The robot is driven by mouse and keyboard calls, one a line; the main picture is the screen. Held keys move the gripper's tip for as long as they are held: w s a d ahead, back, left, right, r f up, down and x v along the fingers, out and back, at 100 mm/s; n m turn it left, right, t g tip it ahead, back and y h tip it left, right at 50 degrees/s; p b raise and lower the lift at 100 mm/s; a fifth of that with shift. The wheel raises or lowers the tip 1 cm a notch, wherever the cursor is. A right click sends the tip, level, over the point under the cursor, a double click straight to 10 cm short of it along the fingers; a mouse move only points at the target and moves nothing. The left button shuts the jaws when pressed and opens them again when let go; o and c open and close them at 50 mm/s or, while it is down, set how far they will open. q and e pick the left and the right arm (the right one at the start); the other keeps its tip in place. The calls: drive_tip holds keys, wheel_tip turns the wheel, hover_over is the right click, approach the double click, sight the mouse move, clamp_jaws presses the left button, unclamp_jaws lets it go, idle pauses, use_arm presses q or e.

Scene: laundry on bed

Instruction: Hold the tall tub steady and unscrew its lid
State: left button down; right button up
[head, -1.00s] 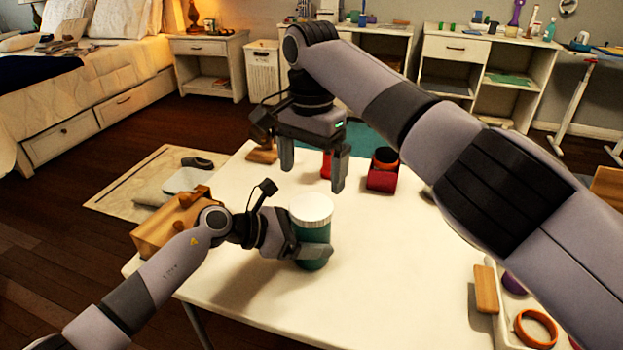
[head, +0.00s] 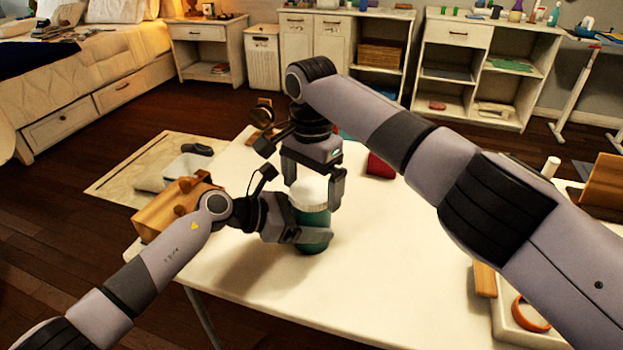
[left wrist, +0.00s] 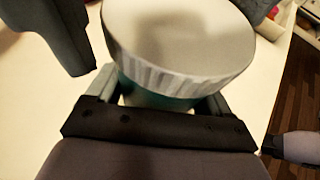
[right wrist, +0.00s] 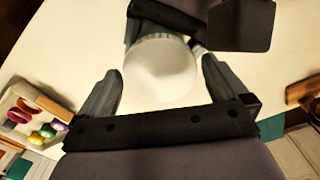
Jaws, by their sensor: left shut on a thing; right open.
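The tall tub (head: 311,221) is green with a white ribbed lid (head: 309,191) and stands upright on the white table. My left gripper (head: 312,236) is shut around the tub's body, below the lid. The lid and a strip of green body also show in the left wrist view (left wrist: 180,45). My right gripper (head: 313,185) is open above the tub, pointing down. Its fingers stand on either side of the lid in the right wrist view (right wrist: 162,72), with gaps showing between them and the rim. Part of the lid is hidden behind the right gripper in the head view.
A wooden object (head: 172,208) sits at the table's left edge. A red box (head: 380,165) stands behind the tub. A white tray (head: 507,322) with an orange ring (head: 530,315) lies at the front right. The table's middle front is clear.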

drive_tip(key=c, duration=1)
drive_tip(key=shift+n, duration=1.7)
drive_tip(key=o, duration=1)
